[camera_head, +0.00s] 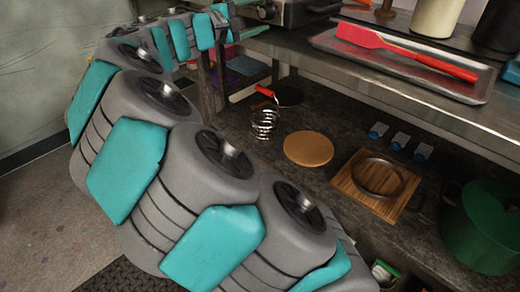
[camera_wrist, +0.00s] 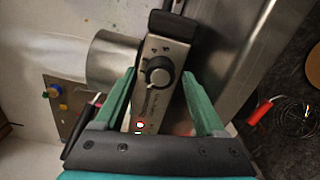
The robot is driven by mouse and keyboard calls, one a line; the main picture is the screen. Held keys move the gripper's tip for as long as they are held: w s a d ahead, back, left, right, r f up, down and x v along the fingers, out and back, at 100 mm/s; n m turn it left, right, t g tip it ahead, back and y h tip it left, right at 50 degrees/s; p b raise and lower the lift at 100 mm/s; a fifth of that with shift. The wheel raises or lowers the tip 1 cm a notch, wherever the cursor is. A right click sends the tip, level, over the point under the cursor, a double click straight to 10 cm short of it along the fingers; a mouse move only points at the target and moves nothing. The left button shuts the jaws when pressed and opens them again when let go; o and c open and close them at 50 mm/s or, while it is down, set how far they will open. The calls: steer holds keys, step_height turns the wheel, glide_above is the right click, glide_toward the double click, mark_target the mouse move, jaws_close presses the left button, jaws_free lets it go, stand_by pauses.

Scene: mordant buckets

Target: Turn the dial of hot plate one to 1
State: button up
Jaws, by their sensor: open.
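In the wrist view a black round dial (camera_wrist: 158,73) sits on the silver control panel (camera_wrist: 152,98) of a hot plate. Small marks surround the dial, but I cannot read its setting clearly. My gripper (camera_wrist: 159,76) is open, with one green finger on each side of the dial. Gaps show between the fingers and the dial; depth is hard to judge. In the head view part of a metal appliance with knobs (camera_head: 300,12) shows at the top edge, near the end of my arm. I cannot tell which hot plate it is.
On the lower shelf are a whisk coil (camera_head: 264,123), a round board (camera_head: 308,149) and a green pot (camera_head: 482,232). A metal cylinder (camera_wrist: 112,60) stands close left of the panel in the wrist view.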

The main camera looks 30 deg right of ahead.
steer(key=m+b, duration=0.4)
steer(key=b, duration=0.1)
steer(key=m+b, duration=0.2)
steer(key=shift+f+b, duration=0.35)
steer(key=shift+f, duration=0.05)
steer(key=m+b, duration=0.3)
steer(key=shift+b, duration=0.35)
steer(key=m+b, duration=0.3)
steer(key=m, duration=0.1)
steer(key=shift+a+b, duration=0.1)
steer(key=shift+b, duration=0.3)
steer(key=shift+m+b, duration=0.45)
steer(key=shift+m, duration=0.15)
steer(key=m, duration=0.1)
steer(key=r+m, duration=0.1)
steer(key=shift+m, duration=0.9)
steer(key=shift+s+m+p, duration=0.1)
steer(key=shift+m+p, duration=0.7)
steer(key=shift+p, duration=0.15)
